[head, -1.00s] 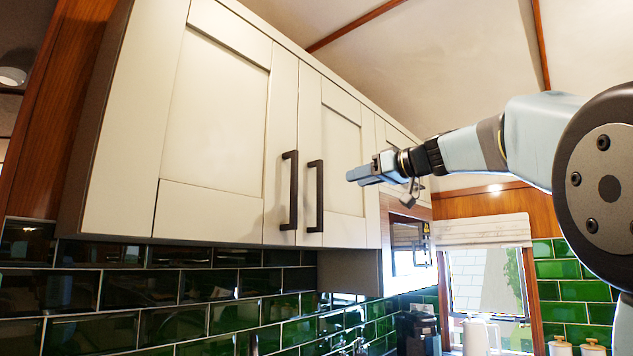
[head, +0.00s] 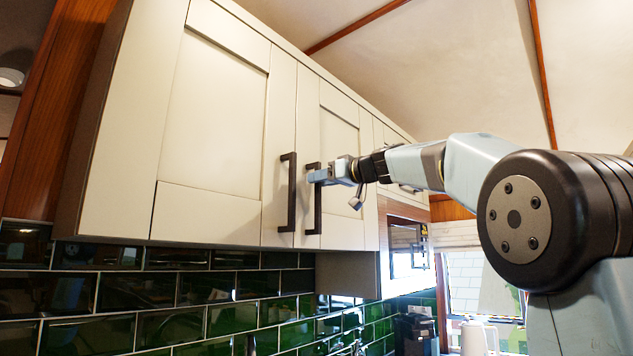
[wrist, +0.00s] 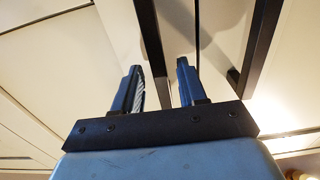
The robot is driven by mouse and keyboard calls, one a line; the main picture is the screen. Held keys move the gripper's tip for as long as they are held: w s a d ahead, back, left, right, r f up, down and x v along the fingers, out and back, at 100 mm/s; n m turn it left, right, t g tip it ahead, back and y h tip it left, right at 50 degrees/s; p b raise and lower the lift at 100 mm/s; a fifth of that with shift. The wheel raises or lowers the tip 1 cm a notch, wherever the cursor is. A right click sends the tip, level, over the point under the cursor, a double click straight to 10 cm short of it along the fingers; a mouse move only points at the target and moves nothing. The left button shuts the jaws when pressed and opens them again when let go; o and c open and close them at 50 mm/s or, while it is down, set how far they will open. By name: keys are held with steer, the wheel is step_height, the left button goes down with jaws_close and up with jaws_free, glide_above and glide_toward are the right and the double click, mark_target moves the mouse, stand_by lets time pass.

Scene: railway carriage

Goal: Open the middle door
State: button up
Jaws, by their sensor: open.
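The middle door (head: 340,125) is a cream panel in the overhead cabinet row and is shut. Its dark vertical bar handle (head: 313,215) is on its left edge. My gripper (head: 318,177) comes in from the right, its fingertips overlapping the upper part of this handle in the head view. In the wrist view my open gripper (wrist: 158,66) has its two fingers apart. A dark bar (wrist: 148,35), which looks like the middle door's handle, shows in the gap between them, beyond the tips. I cannot tell if they touch it.
The left door (head: 215,120) is shut, and its own dark handle (head: 288,195) stands close beside the middle one. Green tiles (head: 190,290) cover the wall below. A lower cabinet section (head: 347,272) sits under the right part. Open air lies in front of the doors.

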steer(key=shift+x, duration=0.8)
jaws_close()
